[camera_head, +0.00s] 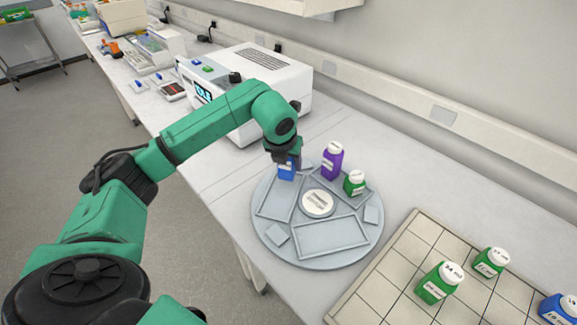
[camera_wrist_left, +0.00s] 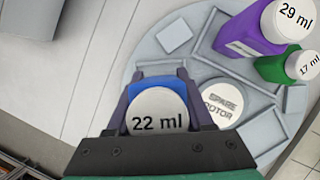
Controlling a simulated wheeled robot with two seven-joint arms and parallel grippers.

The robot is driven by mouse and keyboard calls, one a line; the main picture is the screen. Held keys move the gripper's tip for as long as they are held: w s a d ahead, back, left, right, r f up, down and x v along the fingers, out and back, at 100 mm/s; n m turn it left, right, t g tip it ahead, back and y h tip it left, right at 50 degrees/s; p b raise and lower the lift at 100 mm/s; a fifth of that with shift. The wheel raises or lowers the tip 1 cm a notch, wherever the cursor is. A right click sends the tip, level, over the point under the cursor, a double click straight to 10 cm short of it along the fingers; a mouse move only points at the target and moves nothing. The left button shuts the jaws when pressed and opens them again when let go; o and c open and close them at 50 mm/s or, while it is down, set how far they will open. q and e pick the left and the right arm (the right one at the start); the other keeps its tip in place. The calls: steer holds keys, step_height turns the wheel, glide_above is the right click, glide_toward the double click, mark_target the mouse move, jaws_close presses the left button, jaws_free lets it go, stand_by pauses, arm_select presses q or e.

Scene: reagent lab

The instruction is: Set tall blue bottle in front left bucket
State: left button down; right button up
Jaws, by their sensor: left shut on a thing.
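My left gripper (camera_head: 286,158) is shut on a blue bottle (camera_head: 286,171), whose white cap reads "22 ml" in the left wrist view (camera_wrist_left: 158,112). The bottle is upright at the far end of the left bucket (camera_head: 263,208) of the round grey rotor (camera_head: 318,261). I cannot tell whether its base touches the bucket floor. The fingers hide part of it. The front bucket (camera_head: 330,238) is empty. The back right bucket (camera_head: 368,190) holds a purple bottle (camera_head: 332,162) marked "29 ml" and a small green bottle (camera_head: 354,184) marked "17 ml". My right gripper is not in view.
A tiled tray (camera_head: 372,292) at the lower right holds two green bottles (camera_head: 437,284) (camera_head: 490,262) and another blue bottle (camera_head: 556,309). A white machine (camera_head: 262,75) stands behind my left arm. The wall runs along the bench's back.

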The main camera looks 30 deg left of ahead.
mark_target(288, 170)
arm_select(q)
step_height(288, 170, down, 3)
steer(key=shift+s+r, duration=0.15)
steer(key=shift+r, duration=0.05)
steer(key=shift+f, duration=0.1)
steer(key=shift+f, duration=0.1)
steer(key=shift+c, duration=1.4)
jaws_free()
steer(key=shift+r, duration=0.35)
steer(key=b+v, duration=0.3)
steer(key=v, duration=0.8)
steer(key=shift+r, duration=0.25)
